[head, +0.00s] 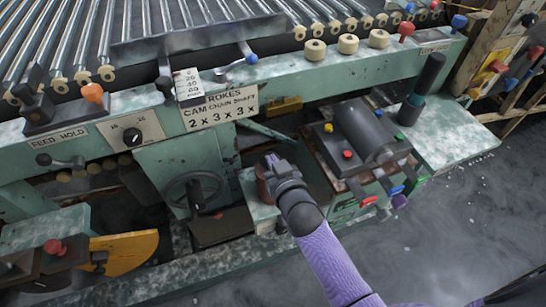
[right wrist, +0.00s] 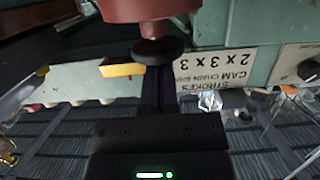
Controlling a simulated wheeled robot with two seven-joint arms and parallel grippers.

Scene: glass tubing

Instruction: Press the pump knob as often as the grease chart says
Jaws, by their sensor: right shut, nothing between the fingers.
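The grease chart (head: 218,110) is a white plate on the green machine front, reading "STROKES", "CAM CHAIN SHAFT" and "2 x 3 x 3 x". The reddish pump body (head: 262,188) stands below it, partly hidden by my right gripper (head: 270,160). In the right wrist view, the pump body (right wrist: 150,8) carries a round black knob (right wrist: 160,52). My right gripper's closed, empty fingers (right wrist: 158,70) reach the knob's edge in that view; I cannot tell whether they touch it. The chart also shows upside down there (right wrist: 230,68). My left gripper is out of view.
A black handwheel (head: 193,190) is left of the pump. A motor-like grey cylinder (head: 365,130) with coloured knobs and levers stands to the right. A dial (head: 132,137) and a blue-knobbed lever (head: 250,59) sit on the machine front. Open floor lies at lower right.

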